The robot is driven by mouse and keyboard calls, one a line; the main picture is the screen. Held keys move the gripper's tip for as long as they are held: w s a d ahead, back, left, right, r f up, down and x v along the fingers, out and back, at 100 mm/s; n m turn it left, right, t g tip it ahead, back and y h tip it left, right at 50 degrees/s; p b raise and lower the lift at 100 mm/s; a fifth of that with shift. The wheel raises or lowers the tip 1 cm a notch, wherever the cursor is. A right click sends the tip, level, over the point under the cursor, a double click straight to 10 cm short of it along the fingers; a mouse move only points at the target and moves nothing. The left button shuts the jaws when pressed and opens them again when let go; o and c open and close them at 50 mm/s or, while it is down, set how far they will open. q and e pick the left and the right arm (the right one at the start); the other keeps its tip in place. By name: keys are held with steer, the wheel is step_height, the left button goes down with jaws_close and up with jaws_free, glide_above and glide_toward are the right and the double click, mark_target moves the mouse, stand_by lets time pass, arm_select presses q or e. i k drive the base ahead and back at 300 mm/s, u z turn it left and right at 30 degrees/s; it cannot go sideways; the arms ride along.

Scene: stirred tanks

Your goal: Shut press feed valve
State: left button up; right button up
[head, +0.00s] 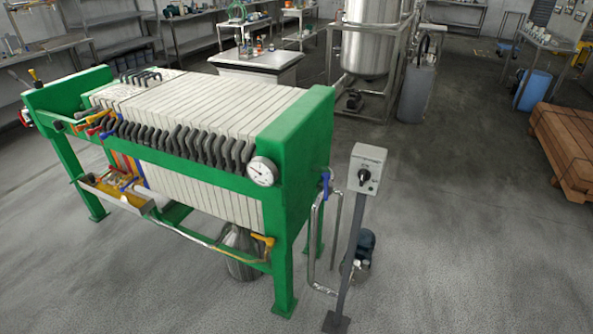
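A plate press with a green frame (291,131) and a pack of white plates (200,105) stands left of centre. A valve with a blue handle (325,183) sits on the steel pipe (312,235) at the press's right end. The blue handle appears to point roughly up and down; its exact angle is too small to tell. The pipe runs down towards a dark pump (363,246) on the floor. A yellow-handled valve (264,240) is on the lower pipe under the plates. No label shows which is the feed valve. Neither gripper is in view.
A grey switch box (367,170) on a post stands just right of the blue-handled valve, close to the pipe. A round gauge (262,171) is on the green frame. A wooden pallet stack (567,145) is at right. The grey floor at front right is clear.

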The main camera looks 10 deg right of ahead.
mark_target(326, 187)
steer(key=z, duration=0.2)
steer(key=i, duration=0.8)
steer(key=u, duration=0.2)
steer(key=k, duration=1.3)
steer(key=u, duration=1.1)
steer(key=i, duration=1.4)
steer(key=z, duration=0.9)
